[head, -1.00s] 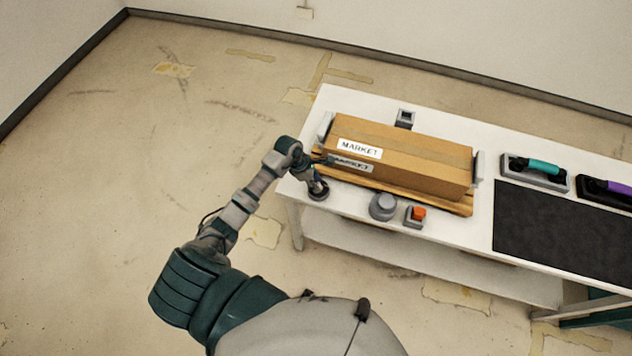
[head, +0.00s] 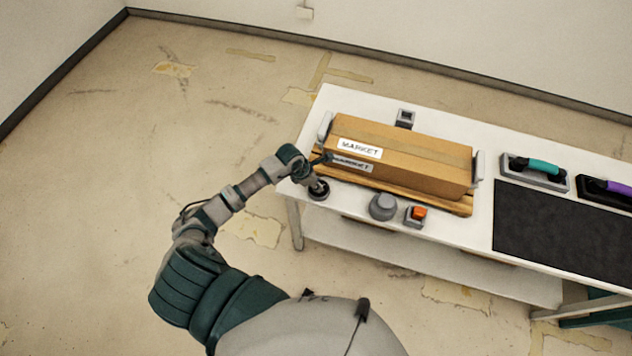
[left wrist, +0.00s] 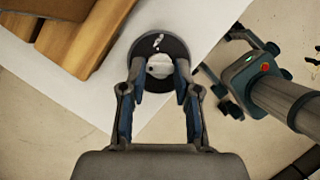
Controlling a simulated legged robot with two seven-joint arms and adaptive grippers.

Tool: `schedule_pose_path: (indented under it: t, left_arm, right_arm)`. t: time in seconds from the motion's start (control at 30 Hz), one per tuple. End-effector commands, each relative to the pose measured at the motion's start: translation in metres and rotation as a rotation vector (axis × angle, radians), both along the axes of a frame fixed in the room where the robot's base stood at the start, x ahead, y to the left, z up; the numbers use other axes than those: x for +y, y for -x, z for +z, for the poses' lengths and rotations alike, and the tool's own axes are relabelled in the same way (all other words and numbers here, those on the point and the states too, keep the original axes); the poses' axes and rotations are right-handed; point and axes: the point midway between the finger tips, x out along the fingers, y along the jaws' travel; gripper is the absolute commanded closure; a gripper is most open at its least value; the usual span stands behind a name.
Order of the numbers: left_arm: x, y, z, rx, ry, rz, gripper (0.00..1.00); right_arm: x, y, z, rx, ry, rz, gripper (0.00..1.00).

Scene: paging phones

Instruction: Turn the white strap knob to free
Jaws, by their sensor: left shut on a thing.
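The white strap knob (left wrist: 159,66) sits in a dark round base with a small white mark on its far side, in the left wrist view. In the head view the dark base (head: 318,194) is at the near left corner of the table, and the knob is mostly hidden by my gripper. My left gripper (left wrist: 160,82) comes down over the knob, with a finger on either side, shut on it. The knob's exact angle is hard to read. My right gripper is in neither view.
A cardboard box (head: 420,164) labelled MARKET lies on a wooden board close behind the knob. A grey round knob (head: 383,206) and an orange button (head: 419,213) stand to the right. A black mat (head: 565,235) covers the table's right part.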

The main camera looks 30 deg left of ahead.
Motion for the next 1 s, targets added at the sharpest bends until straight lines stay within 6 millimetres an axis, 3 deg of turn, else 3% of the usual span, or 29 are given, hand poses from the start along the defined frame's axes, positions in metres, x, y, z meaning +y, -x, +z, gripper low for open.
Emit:
schedule_pose_path:
  t: [0.33, 0.83, 0.87, 0.93, 1.0]
  left_arm:
    - [0.0002, -0.0011, 0.0022, -0.007, -0.002, 0.148, 1.0]
    - [0.0005, -0.0019, 0.0025, -0.007, -0.001, 0.174, 1.0]
    - [0.0004, -0.0019, 0.0025, -0.007, -0.001, 0.174, 0.67]
    - [0.0004, -0.0018, 0.0025, -0.007, -0.001, 0.174, 0.49]
    - [0.0001, -0.0013, 0.002, -0.006, -0.001, 0.173, 0.44]
  right_arm:
    - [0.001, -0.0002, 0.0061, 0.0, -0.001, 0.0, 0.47]
    - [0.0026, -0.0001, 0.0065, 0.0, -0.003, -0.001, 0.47]
    - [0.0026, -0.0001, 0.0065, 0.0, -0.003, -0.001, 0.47]
    - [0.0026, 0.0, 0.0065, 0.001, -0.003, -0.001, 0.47]
    - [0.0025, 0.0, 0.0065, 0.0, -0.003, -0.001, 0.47]
